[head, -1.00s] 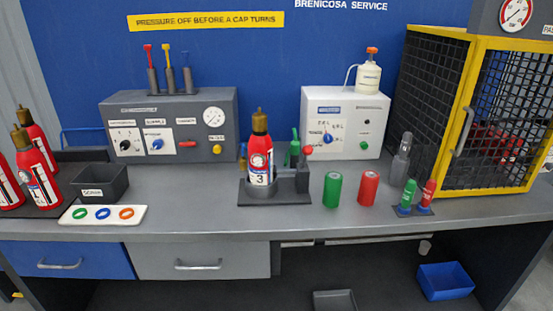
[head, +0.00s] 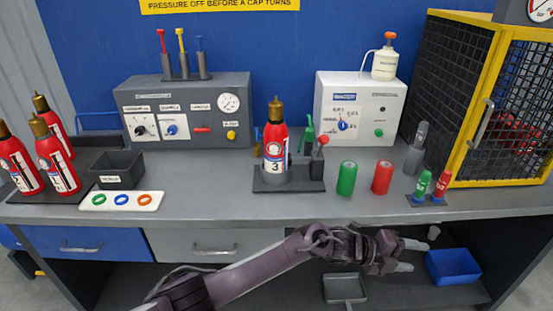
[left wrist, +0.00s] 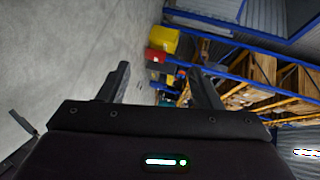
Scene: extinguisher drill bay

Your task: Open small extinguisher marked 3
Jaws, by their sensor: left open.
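The small red extinguisher marked 3 (head: 275,145) stands upright in a dark holder (head: 288,184) at the middle of the bench, with a brass cap (head: 275,106) on top. A small lever with a red knob is on the holder's right side. My left gripper (head: 408,255) is in front of the bench, below the worktop's front edge, to the right of the extinguisher and apart from it. It is open and empty. In the left wrist view its two fingers (left wrist: 160,85) stand apart over floor and shelving. My right gripper is not in view.
A green cylinder (head: 347,178) and a red cylinder (head: 382,178) stand right of the holder. Several other extinguishers (head: 57,165) stand at the left by a dark bin (head: 117,169) and a ring tray (head: 121,201). A yellow-framed cage (head: 487,110) bounds the right.

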